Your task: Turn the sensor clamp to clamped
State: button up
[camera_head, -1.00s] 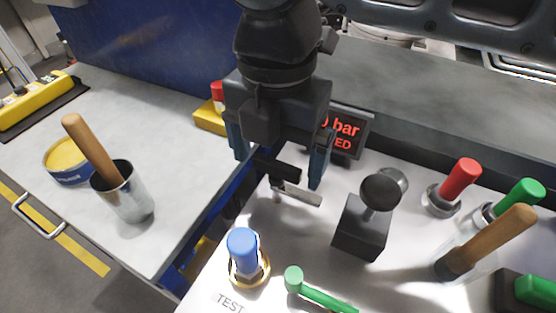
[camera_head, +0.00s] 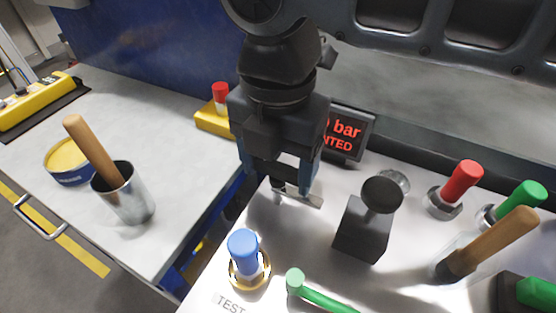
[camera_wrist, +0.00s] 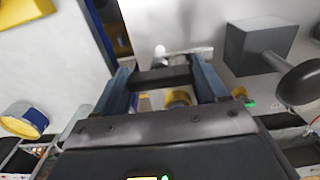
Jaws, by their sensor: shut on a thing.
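My gripper (camera_head: 277,180) points down over the back left of the white panel. Its two blue-grey fingers are shut on the ends of a dark bar (camera_wrist: 162,78), which spans the gap between them in the wrist view. A short pale metal lever (camera_head: 300,196) lies just beyond and below the fingers; it also shows in the wrist view (camera_wrist: 190,51). I take the dark bar and lever as the sensor clamp, but no label on it is readable. How the bar joins the lever is hidden by the fingers.
A dark block with a black knob (camera_head: 360,230) stands close to the right. A blue-capped fitting (camera_head: 243,252) and a green-handled lever (camera_head: 318,296) are in front. A red-lit display (camera_head: 346,134) stands behind. A metal cup (camera_head: 127,195) stands on the left bench.

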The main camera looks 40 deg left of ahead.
jog(key=shift+c, duration=0.4)
jog(key=shift+r+m+p, duration=0.1)
jog(key=shift+m+p, duration=0.2)
jog(key=shift+p, duration=0.2)
jog(key=m+p, duration=0.3)
jog(key=shift+s+r, duration=0.1)
jog(key=shift+r, duration=0.05)
jog(key=m+p, duration=0.8)
jog(key=shift+m+p, duration=0.3)
jog(key=shift+m, duration=0.1)
jog(key=shift+f+m+p, duration=0.2)
jog(key=shift+m+p, duration=1.25)
jog(key=shift+m, duration=0.25)
jog(key=o, duration=1.1)
jog(key=shift+c, duration=0.2)
